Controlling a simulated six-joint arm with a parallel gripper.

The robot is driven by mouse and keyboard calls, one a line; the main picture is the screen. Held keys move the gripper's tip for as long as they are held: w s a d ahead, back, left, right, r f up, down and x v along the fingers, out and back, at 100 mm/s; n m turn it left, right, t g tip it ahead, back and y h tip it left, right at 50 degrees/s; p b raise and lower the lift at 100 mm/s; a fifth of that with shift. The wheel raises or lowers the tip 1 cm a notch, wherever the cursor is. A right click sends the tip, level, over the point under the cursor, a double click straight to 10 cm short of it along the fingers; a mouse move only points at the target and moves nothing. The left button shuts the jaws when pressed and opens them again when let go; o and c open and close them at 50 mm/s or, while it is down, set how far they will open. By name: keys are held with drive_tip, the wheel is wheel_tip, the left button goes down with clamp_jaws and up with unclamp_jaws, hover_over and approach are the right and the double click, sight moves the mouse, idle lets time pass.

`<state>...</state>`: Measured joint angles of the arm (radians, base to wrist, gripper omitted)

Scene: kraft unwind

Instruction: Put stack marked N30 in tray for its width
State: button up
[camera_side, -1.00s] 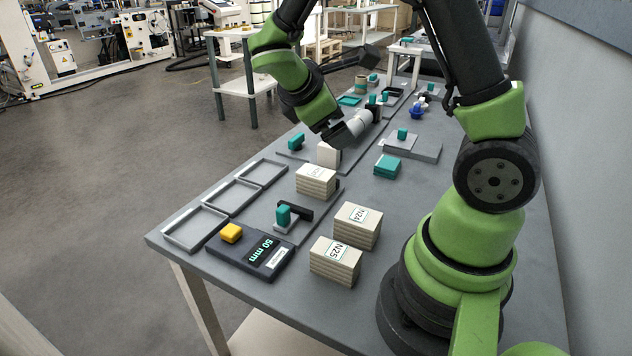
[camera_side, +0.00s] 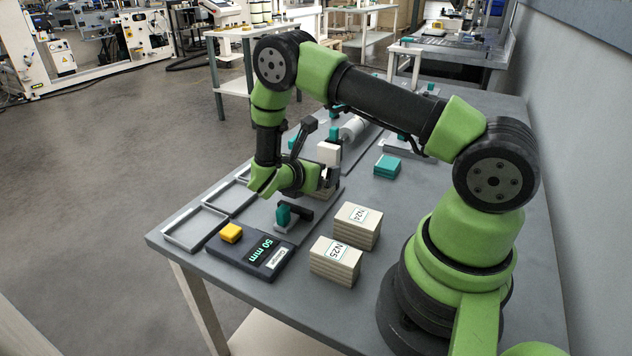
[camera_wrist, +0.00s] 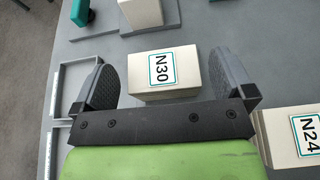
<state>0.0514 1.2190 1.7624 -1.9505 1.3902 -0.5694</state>
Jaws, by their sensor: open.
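The beige stack marked N30 (camera_wrist: 166,73) shows in the wrist view with its label facing up. It lies between the two fingers of my gripper (camera_wrist: 160,62), with a gap on each side. My gripper is open. In the side view my gripper (camera_side: 322,182) is down over the stack and hides most of it. Three shallow grey trays line the left table edge. The nearest tray (camera_side: 168,240) is empty, and the others are partly behind my arm. Two trays also show at the left of the wrist view (camera_wrist: 62,84).
Stacks N24 (camera_side: 358,238) and N25 (camera_side: 334,270) stand to the right. A teal-handled piece (camera_side: 284,215) stands close by my gripper. A white block (camera_side: 328,153) stands behind it.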

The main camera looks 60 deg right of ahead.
drive_tip(key=d+f, duration=0.2)
drive_tip(key=f, duration=0.1)
drive_tip(key=shift+d, duration=0.4)
drive_tip(key=c, duration=0.8)
